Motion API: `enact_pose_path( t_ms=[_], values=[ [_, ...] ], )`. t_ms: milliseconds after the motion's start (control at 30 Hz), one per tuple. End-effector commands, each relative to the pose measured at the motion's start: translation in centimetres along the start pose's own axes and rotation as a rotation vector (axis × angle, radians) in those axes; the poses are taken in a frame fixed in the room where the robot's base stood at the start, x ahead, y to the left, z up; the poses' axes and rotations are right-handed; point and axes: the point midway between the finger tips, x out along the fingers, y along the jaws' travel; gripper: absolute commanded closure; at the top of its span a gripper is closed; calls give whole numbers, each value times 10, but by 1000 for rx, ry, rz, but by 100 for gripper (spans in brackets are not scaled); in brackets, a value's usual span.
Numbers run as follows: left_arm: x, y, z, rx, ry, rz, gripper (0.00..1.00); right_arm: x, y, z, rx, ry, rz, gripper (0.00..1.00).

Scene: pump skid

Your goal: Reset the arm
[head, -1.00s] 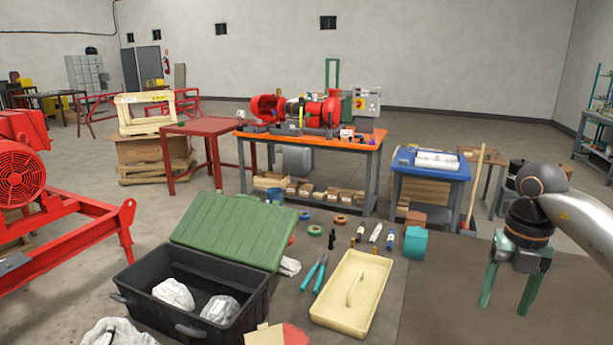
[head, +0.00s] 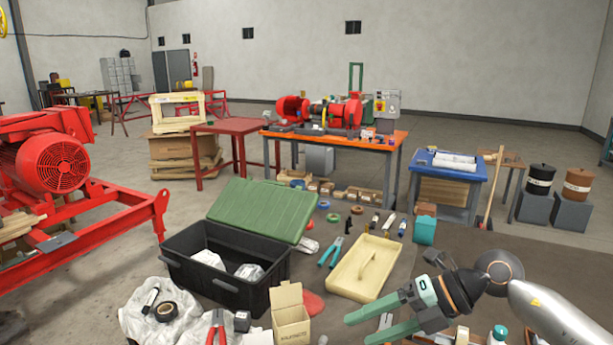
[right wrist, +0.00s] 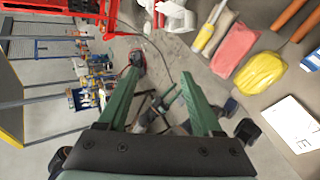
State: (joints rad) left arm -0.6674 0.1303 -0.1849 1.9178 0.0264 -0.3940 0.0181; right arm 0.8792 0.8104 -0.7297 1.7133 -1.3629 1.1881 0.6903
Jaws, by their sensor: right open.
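My right arm comes in from the lower right of the head view. Its gripper (head: 368,322) has green fingers that are spread apart and empty, and it points to the left above the dark mat. In the right wrist view the same gripper (right wrist: 160,108) shows its two green fingers wide apart with nothing between them. My left gripper is not in view.
A yellow hard hat (right wrist: 262,74) shows in the right wrist view.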

Motion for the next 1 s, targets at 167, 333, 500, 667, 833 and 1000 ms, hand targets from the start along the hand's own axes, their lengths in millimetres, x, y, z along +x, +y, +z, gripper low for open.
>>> enact_pose_path(
  t_ms=[167, 333, 500, 667, 833, 1000],
  values=[
    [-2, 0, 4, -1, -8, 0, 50, 30, 79, -20, 76, -70, 486, 33],
    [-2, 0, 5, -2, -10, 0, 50, 11, 118, -11, 291, -236, 868, 33],
    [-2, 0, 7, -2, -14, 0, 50, -20, 99, 14, 626, -470, 1123, 33],
    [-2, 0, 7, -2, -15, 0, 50, -38, 30, 27, 1022, -725, 1209, 33],
    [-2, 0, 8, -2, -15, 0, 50, -32, -71, 2, 1486, -984, 1109, 33],
    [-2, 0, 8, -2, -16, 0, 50, -10, -161, -67, 1917, -1167, 836, 33]
  ],
)
